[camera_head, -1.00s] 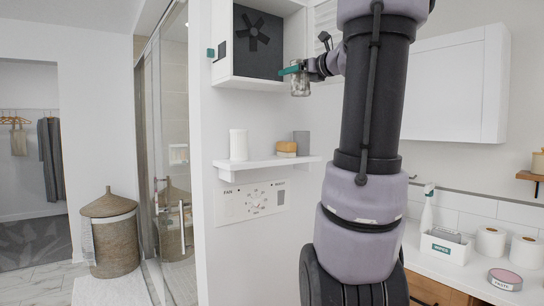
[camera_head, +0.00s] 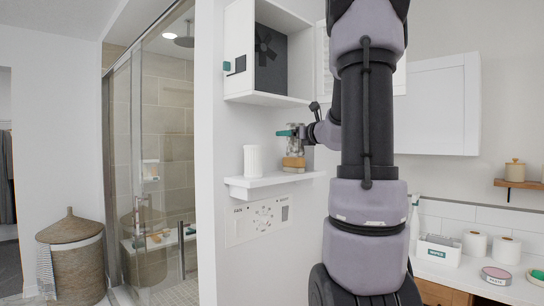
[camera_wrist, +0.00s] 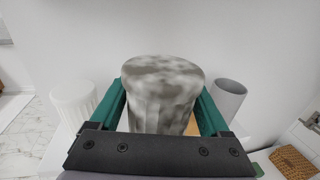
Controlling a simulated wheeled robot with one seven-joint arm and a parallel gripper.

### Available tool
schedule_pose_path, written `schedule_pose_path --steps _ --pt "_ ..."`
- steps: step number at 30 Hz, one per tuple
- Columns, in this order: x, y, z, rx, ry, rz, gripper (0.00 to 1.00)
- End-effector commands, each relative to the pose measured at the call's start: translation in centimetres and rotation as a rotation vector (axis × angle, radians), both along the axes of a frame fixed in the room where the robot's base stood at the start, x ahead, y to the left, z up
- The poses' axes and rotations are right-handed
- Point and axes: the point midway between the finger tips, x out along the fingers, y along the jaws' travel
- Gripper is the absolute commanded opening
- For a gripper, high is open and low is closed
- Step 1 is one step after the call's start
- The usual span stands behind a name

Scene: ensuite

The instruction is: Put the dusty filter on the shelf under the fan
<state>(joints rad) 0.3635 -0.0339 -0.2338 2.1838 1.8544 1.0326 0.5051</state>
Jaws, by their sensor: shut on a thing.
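The dusty filter (camera_wrist: 162,88), a cylinder mottled grey and white, is between the green fingers of my gripper (camera_head: 292,131), which is shut on it. In the head view the filter (camera_head: 294,146) is upright above the white shelf (camera_head: 262,183). It appears directly over or in front of a tan and brown block (camera_head: 294,163) on the shelf; I cannot tell if they touch. The fan (camera_head: 265,47) is dark, inside an open white wall box above the shelf.
A white fluted cylinder (camera_head: 252,160) stands on the shelf's left part. A grey cylinder (camera_wrist: 230,97) is right of the filter in the wrist view. Bare shelf shows between the white cylinder and the block. A control panel (camera_head: 258,219) is below the shelf.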

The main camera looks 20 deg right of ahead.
Motion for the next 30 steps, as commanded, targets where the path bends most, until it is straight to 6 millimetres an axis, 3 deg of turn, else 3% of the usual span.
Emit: schedule_pose_path --steps 6,11,20,27,30 --pt "5.5 2.1 -0.1 0.000 0.001 0.003 0.13" --pt "8.6 3.2 -0.1 -0.001 0.002 0.002 0.13" --pt "8.7 3.1 -2.9 0.002 0.002 0.000 0.13" --pt "8.7 3.2 -6.6 0.002 0.002 0.000 0.13" --pt "9.0 3.3 -7.0 0.001 0.001 0.001 0.13"
